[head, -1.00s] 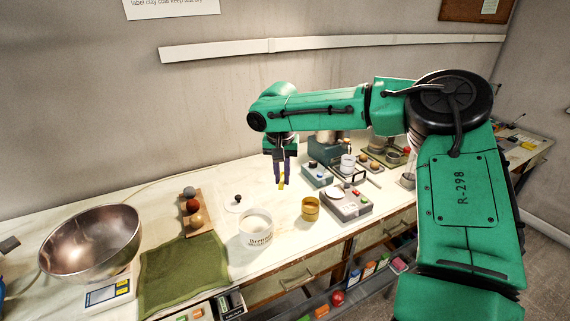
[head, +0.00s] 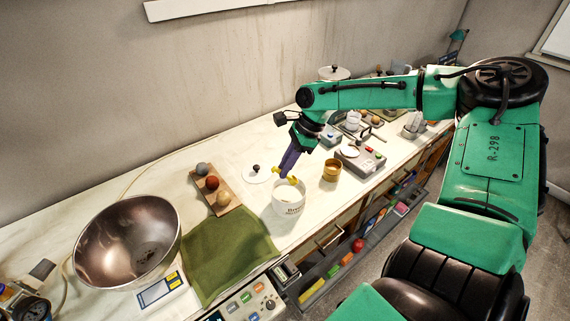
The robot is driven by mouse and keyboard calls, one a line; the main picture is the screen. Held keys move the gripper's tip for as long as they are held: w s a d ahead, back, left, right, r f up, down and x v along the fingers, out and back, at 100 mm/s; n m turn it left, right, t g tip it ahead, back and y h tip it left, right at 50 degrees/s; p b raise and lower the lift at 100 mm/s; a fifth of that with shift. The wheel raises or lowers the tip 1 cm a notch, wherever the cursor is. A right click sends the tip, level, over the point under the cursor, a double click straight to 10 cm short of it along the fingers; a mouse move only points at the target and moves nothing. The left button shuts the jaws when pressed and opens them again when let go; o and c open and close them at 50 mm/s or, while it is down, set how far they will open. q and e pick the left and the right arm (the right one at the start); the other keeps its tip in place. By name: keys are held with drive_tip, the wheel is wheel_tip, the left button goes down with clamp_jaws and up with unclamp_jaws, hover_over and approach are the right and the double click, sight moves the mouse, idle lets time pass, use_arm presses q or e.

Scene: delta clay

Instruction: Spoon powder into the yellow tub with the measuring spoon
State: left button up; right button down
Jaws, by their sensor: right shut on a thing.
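My right gripper (head: 287,167) is shut on the yellow measuring spoon (head: 291,178). It tilts down and left, with the spoon at the mouth of a white tub (head: 289,203) with dark lettering. I cannot tell whether the spoon's bowl is inside the rim or just above it, nor whether it holds powder. The white tub's contents look pale. The yellow tub (head: 331,171) stands upright and open just right of the white tub, apart from it. My left gripper is not in view.
A white lid (head: 257,175) with a dark knob lies behind the white tub. A device with buttons (head: 360,158) stands right of the yellow tub.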

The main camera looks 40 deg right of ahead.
sight(289, 179)
wheel_tip(289, 179, down, 3)
drive_tip(key=shift+a+r+b, duration=0.1)
drive_tip(key=shift+a+b, duration=0.05)
drive_tip(key=shift+b, duration=0.65)
wheel_tip(289, 179, down, 4)
drive_tip(key=b, duration=0.3)
drive_tip(key=shift+f+b, duration=0.5)
drive_tip(key=shift+b, duration=0.05)
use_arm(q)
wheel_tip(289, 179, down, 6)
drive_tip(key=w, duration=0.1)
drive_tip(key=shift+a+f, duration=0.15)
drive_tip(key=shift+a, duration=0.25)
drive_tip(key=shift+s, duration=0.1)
use_arm(e)
drive_tip(key=shift+r, duration=0.15)
wheel_tip(289, 179, up, 8)
drive_tip(key=p, duration=0.7)
drive_tip(key=shift+r+p, duration=0.25)
drive_tip(key=shift+p, duration=0.15)
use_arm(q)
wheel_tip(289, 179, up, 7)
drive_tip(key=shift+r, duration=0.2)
use_arm(e)
drive_tip(key=shift+f, duration=0.1)
